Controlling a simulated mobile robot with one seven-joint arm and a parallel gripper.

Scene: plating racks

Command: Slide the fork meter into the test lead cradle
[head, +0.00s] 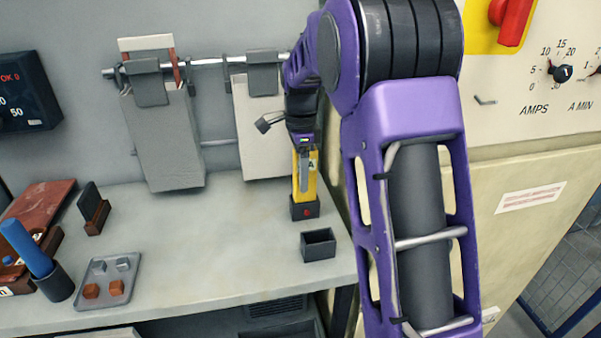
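The yellow fork meter (297,180) stands upright towards the right end of the bench. Its lower end meets a dark block-like holder with a red mark (304,209); I cannot tell whether it sits in it or just behind its front wall. My gripper (305,172) points down over the meter, and a grey finger-like strip overlaps the yellow body. Whether the fingers press on the meter is too small to see. A small open dark box (318,244) stands empty in front of the holder. Neither container shows a label that I can read as the test lead cradle.
Two hanging panels (166,148) are on a metal rail (208,62) behind. A grey tray with small blocks (93,269), a dark cup with a blue handle (56,283) and a small dark stand (97,217) are at left. The middle of the bench (215,235) is clear.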

